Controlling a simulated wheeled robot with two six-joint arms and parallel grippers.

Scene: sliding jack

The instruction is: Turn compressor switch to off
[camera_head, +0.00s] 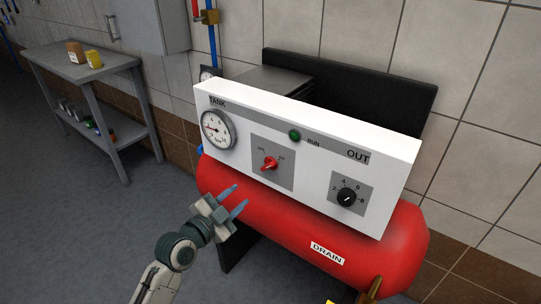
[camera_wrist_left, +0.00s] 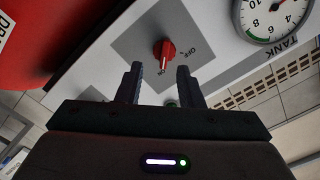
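The compressor's white control panel (camera_head: 312,135) faces me above its red tank (camera_head: 300,220). The red rotary switch (camera_head: 269,164) sits on a grey plate left of the panel's middle. In the left wrist view the red switch (camera_wrist_left: 164,50) shows near the top centre, with an OFF mark beside it to its right. My left gripper (camera_head: 239,197) is open and empty, below and left of the switch, with its fingers pointing toward the panel. In the left wrist view the fingers (camera_wrist_left: 160,84) are apart and the switch lies beyond their gap, untouched. My right gripper is not in view.
A TANK gauge (camera_head: 215,129) is left of the switch, a green RUN lamp (camera_head: 294,135) above it and a black OUT knob (camera_head: 347,196) to the right. A metal table (camera_head: 90,72) stands at the left wall. Grey floor is open at lower left.

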